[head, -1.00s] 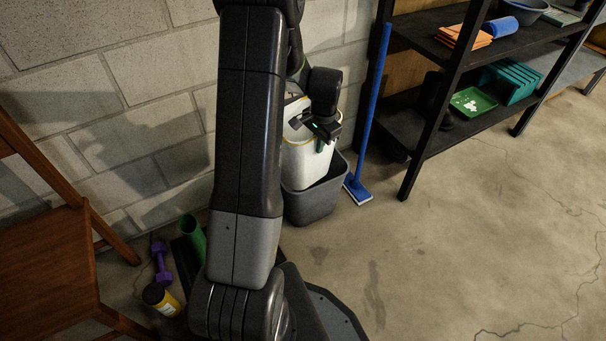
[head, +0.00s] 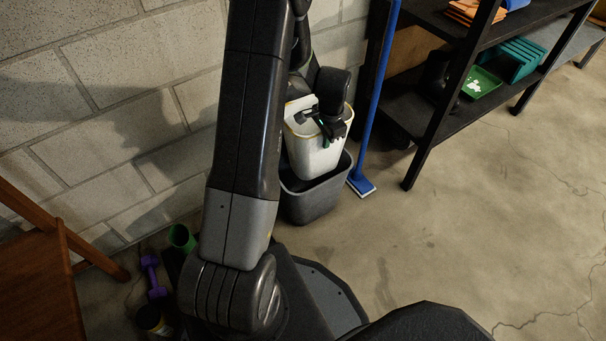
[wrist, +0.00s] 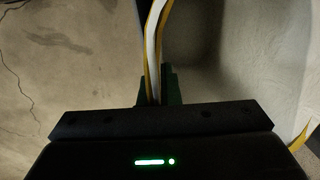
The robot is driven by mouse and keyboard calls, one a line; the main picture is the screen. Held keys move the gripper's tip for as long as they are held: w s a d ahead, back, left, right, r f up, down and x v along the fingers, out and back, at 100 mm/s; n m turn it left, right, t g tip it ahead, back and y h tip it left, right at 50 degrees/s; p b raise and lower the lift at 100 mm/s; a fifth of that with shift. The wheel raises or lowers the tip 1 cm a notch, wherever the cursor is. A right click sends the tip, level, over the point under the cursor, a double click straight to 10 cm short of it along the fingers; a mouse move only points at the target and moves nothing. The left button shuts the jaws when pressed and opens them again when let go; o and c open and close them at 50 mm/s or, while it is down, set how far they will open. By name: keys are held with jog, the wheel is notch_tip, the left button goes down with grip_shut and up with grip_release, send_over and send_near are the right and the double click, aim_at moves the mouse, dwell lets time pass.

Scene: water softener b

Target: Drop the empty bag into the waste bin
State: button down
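The empty bag (head: 308,155) is white with a yellow edge, open at the top and roughly upright. Its lower end is at the mouth of the dark grey waste bin (head: 310,204), seemingly inside it; the bin's rim hides part of this. My gripper (head: 326,138) is at the bag's upper right edge. In the wrist view, the bag's yellow-edged wall (wrist: 152,50) runs between the green fingertips of my gripper (wrist: 158,90), which are closed on it. The bag's bottom is hidden.
A blue-handled broom (head: 368,110) stands just right of the bin. A black shelf unit (head: 440,135) is farther right. A block wall (head: 100,110) is behind. A purple dumbbell (head: 152,278) and green tube (head: 182,238) lie left. Floor on the right is clear.

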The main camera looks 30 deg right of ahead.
notch_tip(320, 180, down, 4)
jog(key=shift+f+b, duration=0.1)
jog(key=shift+b, duration=1.05)
jog(key=c, duration=1.6)
grip_release()
jog(key=shift+r, duration=0.2)
jog(key=r+p, duration=0.1)
jog(key=r, duration=0.3)
jog(key=r+p, duration=0.2)
jog(key=r, duration=0.3)
jog(key=s+r+p, duration=0.1)
jog(key=r, duration=0.3)
jog(key=shift+r+p, duration=0.25)
jog(key=shift+p, duration=0.15)
jog(key=shift+f, duration=0.1)
